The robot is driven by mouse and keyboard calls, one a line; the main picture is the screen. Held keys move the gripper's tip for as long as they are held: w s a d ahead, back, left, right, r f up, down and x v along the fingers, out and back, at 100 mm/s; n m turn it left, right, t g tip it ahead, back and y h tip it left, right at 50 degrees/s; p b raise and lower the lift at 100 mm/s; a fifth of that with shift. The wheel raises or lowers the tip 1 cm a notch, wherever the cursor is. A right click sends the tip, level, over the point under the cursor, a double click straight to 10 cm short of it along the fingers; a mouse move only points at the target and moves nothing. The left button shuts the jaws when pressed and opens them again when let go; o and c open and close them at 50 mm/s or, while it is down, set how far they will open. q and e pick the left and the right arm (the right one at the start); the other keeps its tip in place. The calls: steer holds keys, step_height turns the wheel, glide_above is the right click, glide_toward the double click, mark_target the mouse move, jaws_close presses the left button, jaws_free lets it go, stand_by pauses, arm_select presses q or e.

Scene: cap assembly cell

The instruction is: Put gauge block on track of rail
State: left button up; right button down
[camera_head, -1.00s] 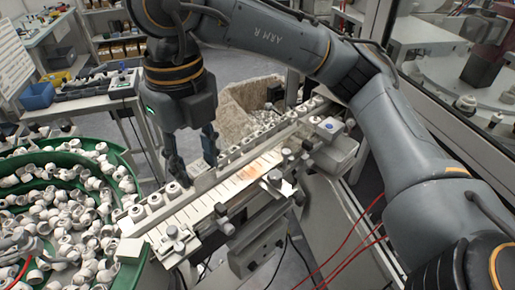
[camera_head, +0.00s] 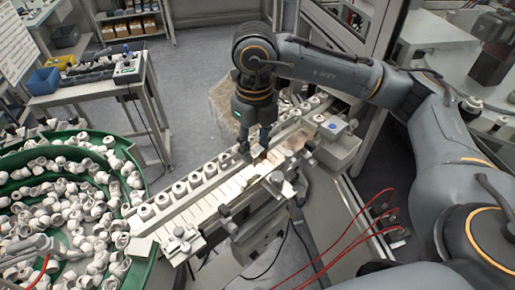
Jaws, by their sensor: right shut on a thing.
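The rail (camera_head: 215,197) runs diagonally from the lower left to the upper right, with a pale, slotted track and a row of white caps (camera_head: 195,180) along its far side. My right gripper (camera_head: 255,153) comes down from above at the upper middle part of the rail. It is shut on a small block, taken to be the gauge block, mostly hidden between the fingers. The fingertips are over or very close to the track; I cannot tell whether the block touches it. My left gripper is not in view.
A green bowl (camera_head: 150,200) full of white fittings stands at the left. A clamp bracket (camera_head: 282,185) and knobs line the rail's near side. A side table (camera_head: 90,97) with a blue bin stands behind. Red cables (camera_head: 345,235) hang at the lower right.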

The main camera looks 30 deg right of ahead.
mark_target(258, 146)
steer(key=shift+w+d+f, duration=0.1)
steer(key=shift+d+f, duration=0.2)
step_height(258, 146, down, 3)
steer(key=p, duration=0.2)
steer(key=shift+w+d+p, duration=0.1)
steer(key=shift+d+p, duration=0.05)
steer(key=shift+p, duration=0.25)
steer(key=shift+f, duration=0.2)
steer(key=shift+f+b, duration=0.25)
steer(key=shift+b, duration=0.1)
steer(key=c, duration=0.8)
jaws_free()
steer(key=shift+c, duration=0.2)
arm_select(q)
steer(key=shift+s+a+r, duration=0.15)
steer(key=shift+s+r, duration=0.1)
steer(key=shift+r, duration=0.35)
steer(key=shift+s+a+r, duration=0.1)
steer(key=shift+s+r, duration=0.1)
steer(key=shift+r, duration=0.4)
arm_select(e)
steer(key=shift+r, duration=0.1)
